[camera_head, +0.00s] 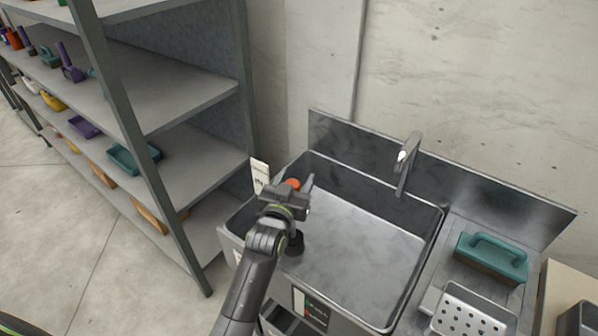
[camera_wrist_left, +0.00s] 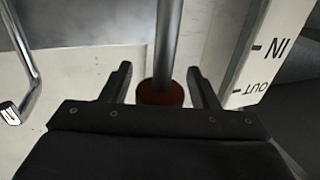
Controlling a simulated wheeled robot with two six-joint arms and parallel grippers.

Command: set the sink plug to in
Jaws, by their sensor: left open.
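The plug's control is a grey metal rod (camera_wrist_left: 168,40) with an orange-brown knob (camera_wrist_left: 161,93) at its end, seen in the left wrist view. The knob shows orange in the head view (camera_head: 293,183), at the sink's left side. My left gripper (camera_head: 302,186) is open, with its fingers on either side of the knob and gaps showing in the wrist view. A white plate marked IN and OUT (camera_wrist_left: 262,60) stands beside the rod; in the head view it is behind the gripper (camera_head: 260,172). A dark round piece (camera_head: 295,243) shows beside my arm; I cannot tell if it is the plug.
The steel sink (camera_head: 350,262) has a tap (camera_head: 406,162) at its back right. A teal-handled block (camera_head: 492,257) and a perforated metal holder (camera_head: 470,314) sit on the right drainboard. A grey shelf unit (camera_head: 185,95) with several items stands to the left.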

